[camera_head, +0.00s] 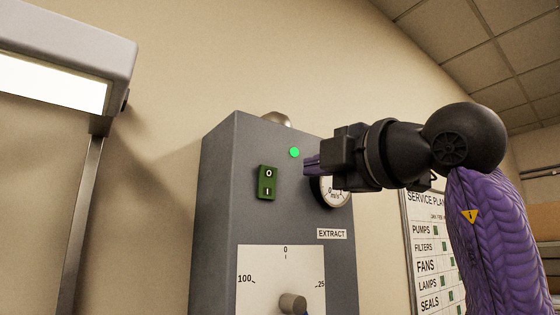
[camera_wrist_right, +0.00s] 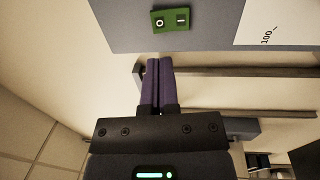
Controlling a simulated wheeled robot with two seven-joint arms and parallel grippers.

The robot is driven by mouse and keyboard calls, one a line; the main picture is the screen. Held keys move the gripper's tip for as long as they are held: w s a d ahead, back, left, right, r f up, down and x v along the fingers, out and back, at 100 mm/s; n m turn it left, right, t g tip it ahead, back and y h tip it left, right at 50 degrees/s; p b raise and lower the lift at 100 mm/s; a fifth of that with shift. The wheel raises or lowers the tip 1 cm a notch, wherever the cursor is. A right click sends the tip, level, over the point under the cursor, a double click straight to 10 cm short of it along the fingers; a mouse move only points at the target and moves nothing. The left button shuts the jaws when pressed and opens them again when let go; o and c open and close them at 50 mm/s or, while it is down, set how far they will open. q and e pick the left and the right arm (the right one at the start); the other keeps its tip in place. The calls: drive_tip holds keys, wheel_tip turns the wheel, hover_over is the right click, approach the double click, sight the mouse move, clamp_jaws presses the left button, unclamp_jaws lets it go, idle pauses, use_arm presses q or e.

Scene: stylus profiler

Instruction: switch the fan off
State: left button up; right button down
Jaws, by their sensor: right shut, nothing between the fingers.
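A grey control box labelled EXTRACT (camera_head: 222,225) stands against the wall in the head view. Its green rocker switch (camera_head: 267,183), marked O above and I below, is on the box's front at upper left. A small green light (camera_head: 294,152) glows above and right of the switch. My right gripper (camera_head: 308,164) is shut and empty, its purple fingers in front of the box, right of the switch and apart from it. In the right wrist view the switch (camera_wrist_right: 171,19) lies beyond the shut fingertips (camera_wrist_right: 159,64). My left gripper is not in view.
A round gauge (camera_head: 336,192) is partly hidden behind my right gripper. A dial with a grey knob (camera_head: 292,303) sits lower on the box. A lit lamp (camera_head: 60,80) on a post stands at left. A service plan board (camera_head: 428,250) hangs at right.

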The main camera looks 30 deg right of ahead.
sight(271, 172)
drive_tip(key=w+p, duration=0.1)
drive_tip(key=w, duration=0.1)
drive_tip(key=w+p, duration=0.1)
drive_tip(key=w, duration=0.1)
drive_tip(key=w+r+p, duration=0.1)
drive_tip(key=w, duration=0.1)
drive_tip(key=shift+w+a+r, duration=0.1)
drive_tip(key=shift+w+a, duration=0.15)
drive_tip(key=shift+w, duration=0.05)
drive_tip(key=shift+w+p, duration=0.4)
drive_tip(key=shift+w, duration=0.3)
drive_tip(key=shift+w+a, duration=0.1)
drive_tip(key=shift+w, duration=0.15)
drive_tip(key=shift+s, duration=0.1)
